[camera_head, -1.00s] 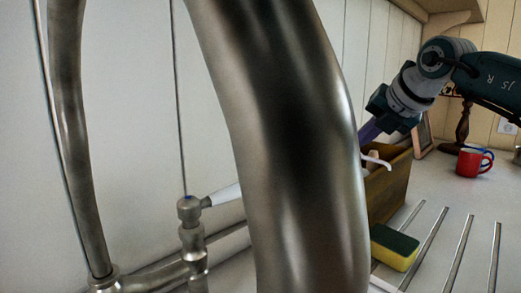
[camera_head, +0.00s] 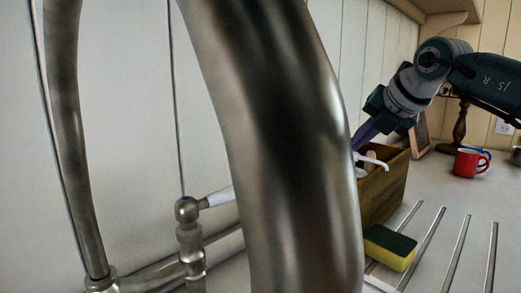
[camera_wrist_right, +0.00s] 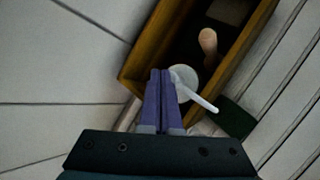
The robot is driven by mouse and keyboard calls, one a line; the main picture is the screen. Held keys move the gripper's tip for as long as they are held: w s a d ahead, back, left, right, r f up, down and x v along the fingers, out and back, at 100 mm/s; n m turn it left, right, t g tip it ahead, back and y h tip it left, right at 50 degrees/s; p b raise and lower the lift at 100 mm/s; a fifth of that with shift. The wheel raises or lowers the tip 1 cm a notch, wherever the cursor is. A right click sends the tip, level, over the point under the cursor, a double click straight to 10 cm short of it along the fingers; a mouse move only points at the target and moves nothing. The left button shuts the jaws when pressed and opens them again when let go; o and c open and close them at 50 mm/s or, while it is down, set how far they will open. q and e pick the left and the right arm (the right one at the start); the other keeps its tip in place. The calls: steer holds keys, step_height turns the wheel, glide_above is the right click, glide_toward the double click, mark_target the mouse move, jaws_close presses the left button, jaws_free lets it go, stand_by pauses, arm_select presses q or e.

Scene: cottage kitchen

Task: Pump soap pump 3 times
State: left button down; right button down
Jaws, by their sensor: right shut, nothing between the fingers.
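The soap pump's white head and spout (camera_head: 374,161) show at the wooden box in the head view, just right of the thick metal tap. In the right wrist view the white round pump head (camera_wrist_right: 185,80) has its spout pointing to the lower right. My right gripper (camera_wrist_right: 160,74) has its purple fingers shut together with nothing between them. The fingertips overlap the left side of the pump head in that view; I cannot tell whether they touch it. In the head view the right gripper (camera_head: 362,135) comes down from the upper right, its tips partly behind the tap. The bottle body is hidden.
The wooden box (camera_head: 388,193) stands against the panelled wall. A yellow and green sponge (camera_head: 388,250) lies before it near metal rails (camera_head: 427,240). A red mug (camera_head: 467,163) stands at the right. The big tap (camera_head: 290,140) blocks the middle of the head view.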

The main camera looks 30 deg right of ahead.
stand_by(0.5)
steer(key=shift+f, duration=0.15)
steer(key=shift+f+b, duration=0.3)
steer(key=shift+f, duration=0.1)
steer(key=shift+r, duration=0.1)
steer(key=shift+r+p, duration=0.4)
steer(key=shift+p, duration=0.1)
